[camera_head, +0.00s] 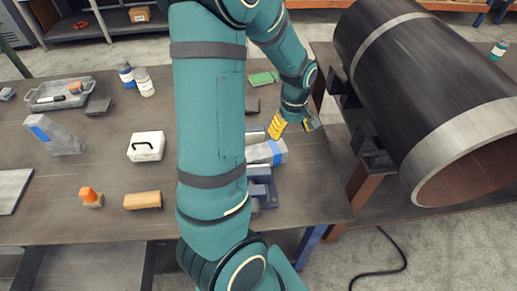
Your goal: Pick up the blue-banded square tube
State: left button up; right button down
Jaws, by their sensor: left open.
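A grey square tube with a blue band (267,152) lies on the workbench, partly hidden behind my large teal arm link. My left gripper (294,125) is open, with yellow finger pads, just above and beyond the tube's right end in the picture. Its fingers point down, and nothing shows between them. I cannot tell whether a finger touches the tube. A second grey block-shaped piece with a blue patch (62,141) lies at the left of the bench. My right gripper is not in view.
The workbench (105,180) holds a white case (146,146), a wooden brush (142,200), an orange-topped item (90,197), a clear tray (60,94) and two bottles (145,82). A large flanged black pipe (430,80) stands on supports at right. Blue-grey parts (262,185) lie near the tube.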

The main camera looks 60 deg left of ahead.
pick_arm(q)
jog(key=s+a+r+n+p, duration=0.35)
jog(key=n+p, duration=0.25)
jog(key=n, duration=0.9)
jog(key=n+b, duration=0.1)
jog(key=n, duration=0.2)
send_over(269, 148)
notch_tip(269, 148, down, 7)
jog(key=shift+f, duration=2.8)
jog(key=c, duration=1)
